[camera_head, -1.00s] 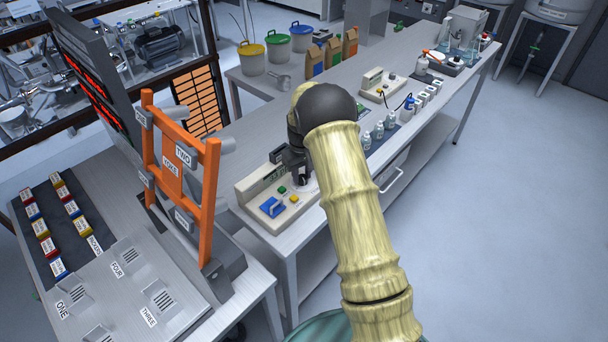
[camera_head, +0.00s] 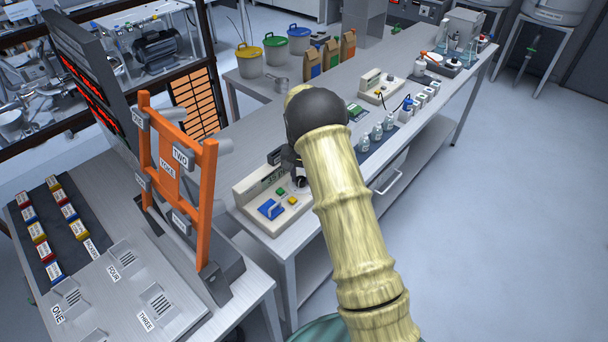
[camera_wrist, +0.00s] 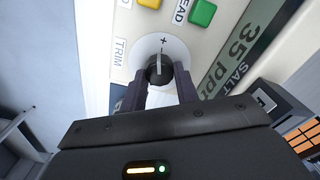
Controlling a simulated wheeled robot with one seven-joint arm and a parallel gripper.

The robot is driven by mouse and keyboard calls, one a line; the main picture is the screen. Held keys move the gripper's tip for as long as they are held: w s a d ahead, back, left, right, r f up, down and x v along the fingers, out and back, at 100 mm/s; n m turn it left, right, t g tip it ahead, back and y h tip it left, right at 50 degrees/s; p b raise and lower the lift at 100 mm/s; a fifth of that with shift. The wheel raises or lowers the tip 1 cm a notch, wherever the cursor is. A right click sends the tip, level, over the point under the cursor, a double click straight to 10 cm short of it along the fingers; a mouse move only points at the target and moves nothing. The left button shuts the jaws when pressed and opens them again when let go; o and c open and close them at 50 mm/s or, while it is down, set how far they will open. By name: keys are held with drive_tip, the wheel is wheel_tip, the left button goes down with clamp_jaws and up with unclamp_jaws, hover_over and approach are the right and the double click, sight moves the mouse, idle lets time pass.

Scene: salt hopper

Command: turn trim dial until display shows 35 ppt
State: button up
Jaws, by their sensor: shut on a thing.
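The trim dial (camera_wrist: 158,68) is a dark knob with a white pointer line on a round white plate, with a plus mark above it and a TRIM label beside it in the wrist view. My gripper (camera_wrist: 158,84) is shut on the dial, one finger on each side.
A green button (camera_wrist: 202,13) and a yellow button (camera_wrist: 150,3) sit close to the dial. An orange frame (camera_head: 205,205) stands to the left, and small bottles (camera_head: 376,132) stand farther along the bench.

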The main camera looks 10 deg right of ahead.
drive_tip(key=shift+w+r, duration=0.25)
drive_tip(key=shift+r, duration=0.05)
drive_tip(key=o, duration=0.9)
drive_tip(key=shift+o, duration=0.3)
drive_tip(key=shift+s+f, duration=0.1)
drive_tip(key=shift+f, duration=0.05)
wheel_tip(320, 180, up, 17)
drive_tip(key=b, duration=0.2)
drive_tip(key=shift+r+b, duration=0.2)
drive_tip(key=shift+b, duration=0.15)
drive_tip(key=shift+s, duration=0.1)
